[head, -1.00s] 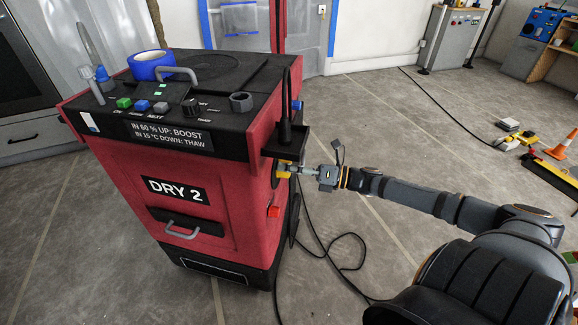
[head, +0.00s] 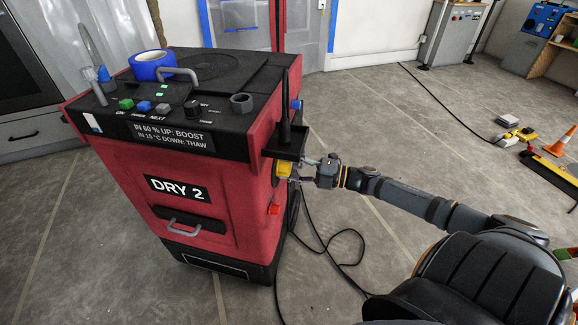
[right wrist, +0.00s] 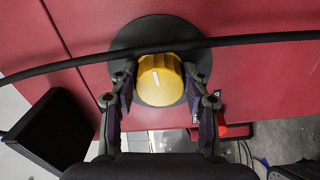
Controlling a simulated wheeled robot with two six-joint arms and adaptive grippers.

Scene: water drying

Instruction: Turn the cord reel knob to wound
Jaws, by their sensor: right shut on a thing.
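The yellow cord reel knob (head: 283,168) sits on the right side of the red dryer (head: 190,185). In the right wrist view the knob (right wrist: 160,80) is in front of a round black disc (right wrist: 122,44). Its white pointer line points nearly straight up in that picture. My right gripper (head: 294,170) reaches the knob from the right. In the wrist view my right gripper (right wrist: 160,86) has one finger on each side of the knob and is shut on it. My left gripper is not in view.
A black cable (right wrist: 255,38) crosses the wrist view just above the knob. A black tray (head: 283,148) juts from the dryer above the gripper. A red part (head: 273,210) is below the knob. A loose black cord (head: 335,262) lies on the floor.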

